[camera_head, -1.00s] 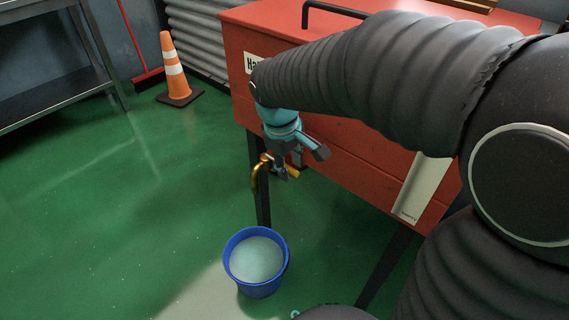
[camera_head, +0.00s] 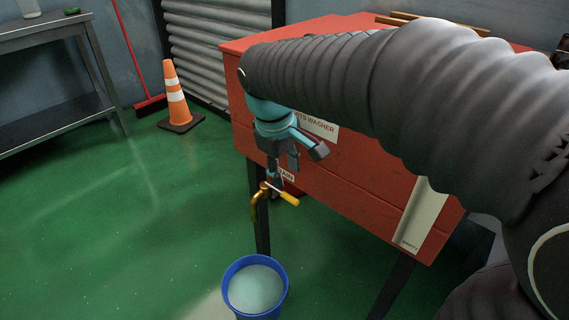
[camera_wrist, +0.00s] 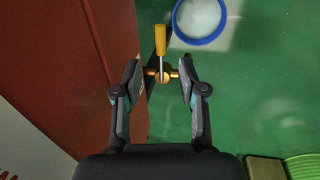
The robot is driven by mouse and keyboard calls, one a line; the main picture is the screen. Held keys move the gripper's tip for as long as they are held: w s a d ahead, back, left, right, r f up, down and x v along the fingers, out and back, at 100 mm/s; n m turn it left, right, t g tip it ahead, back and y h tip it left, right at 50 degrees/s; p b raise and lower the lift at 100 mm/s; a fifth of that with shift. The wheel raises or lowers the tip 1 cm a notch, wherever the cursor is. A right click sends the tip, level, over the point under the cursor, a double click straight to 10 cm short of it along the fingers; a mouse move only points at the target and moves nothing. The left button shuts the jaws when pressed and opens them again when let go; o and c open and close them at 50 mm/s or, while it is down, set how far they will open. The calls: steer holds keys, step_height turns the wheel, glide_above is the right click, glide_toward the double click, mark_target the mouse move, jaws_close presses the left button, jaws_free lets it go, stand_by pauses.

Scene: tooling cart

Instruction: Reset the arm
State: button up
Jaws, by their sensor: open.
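My gripper (camera_head: 282,163) is open and empty in front of the red parts washer (camera_head: 350,190), above its drain tap. The brass tap (camera_head: 257,202) has a yellow-handled lever (camera_head: 288,198) that points outward to the right. In the wrist view my gripper (camera_wrist: 160,84) has its two fingers spread, with the brass tap (camera_wrist: 160,73) and yellow handle (camera_wrist: 160,40) showing between and beyond them. I see no contact in the head view. A blue bucket (camera_head: 284,292) holding pale liquid stands on the floor below the tap.
An orange traffic cone (camera_head: 175,98) stands by the back wall, near a red broom (camera_head: 150,104). A metal bench (camera_head: 50,122) is at the left. The green floor (camera_head: 130,220) at left is clear. A coiled green hose (camera_wrist: 303,165) lies at the wrist view's lower right.

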steer(key=s+d+m+t+y+p, duration=0.1)
steer(key=s+d+m+t, duration=0.3)
steer(key=s+d+m, duration=0.5)
steer(key=s+d, duration=0.4)
steer(key=s, duration=0.2)
steer(key=shift+s+d+f+y, duration=0.15)
steer(key=shift+f+y, duration=0.15)
stand_by(1.8)
